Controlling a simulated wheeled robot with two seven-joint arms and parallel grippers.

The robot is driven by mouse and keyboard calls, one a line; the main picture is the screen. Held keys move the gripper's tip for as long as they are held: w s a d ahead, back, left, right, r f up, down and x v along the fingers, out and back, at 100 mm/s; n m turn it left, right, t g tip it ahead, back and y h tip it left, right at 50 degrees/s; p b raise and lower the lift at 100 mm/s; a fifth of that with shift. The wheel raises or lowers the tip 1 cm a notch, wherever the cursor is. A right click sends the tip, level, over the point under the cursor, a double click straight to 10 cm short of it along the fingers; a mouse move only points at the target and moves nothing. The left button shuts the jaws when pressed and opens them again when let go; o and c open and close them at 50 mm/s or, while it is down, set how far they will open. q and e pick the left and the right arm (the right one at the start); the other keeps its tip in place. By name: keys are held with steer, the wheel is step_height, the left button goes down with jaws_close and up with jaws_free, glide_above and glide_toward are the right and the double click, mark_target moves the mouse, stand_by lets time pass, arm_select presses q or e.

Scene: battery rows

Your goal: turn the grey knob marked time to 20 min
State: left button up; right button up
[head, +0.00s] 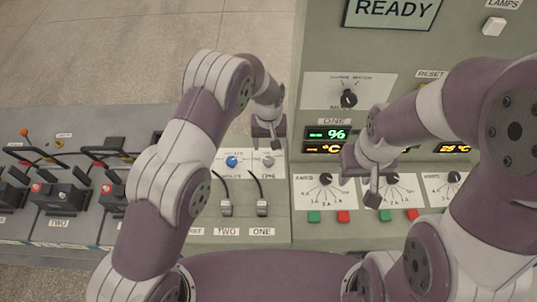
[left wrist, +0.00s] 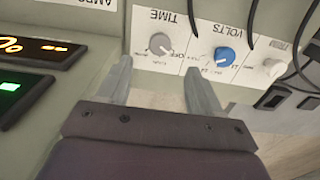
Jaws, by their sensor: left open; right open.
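The grey knob marked TIME (left wrist: 159,44) sits on a white plate in the left wrist view, where its lettering is upside down. It also shows in the head view (head: 267,161), just below my left gripper. My left gripper (left wrist: 160,72) is open and empty, its two fingers apart and pointing toward the knob's plate. In the head view my left gripper (head: 268,141) hangs over the panel behind the knob. The scale marks are too small to read, so I cannot tell the knob's setting. My right gripper (head: 372,196) hangs in front of the ammeter dials, its fingers hard to make out.
A blue VOLTS knob (left wrist: 224,57) is beside the TIME knob, with a pale knob (left wrist: 274,67) beyond it. Black cables (head: 259,187) rise close by. Lit displays (head: 327,134) and a black selector (head: 348,98) are on the cabinet. Battery rows (head: 60,195) stand at left.

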mark_target(269, 160)
arm_select(q)
step_height(269, 160, down, 8)
steer(key=shift+w+f+p, duration=0.1)
steer(key=shift+w+p, duration=0.05)
steer(key=shift+p, duration=1.1)
steer(key=shift+f, duration=0.55)
steer(key=c, duration=1.1)
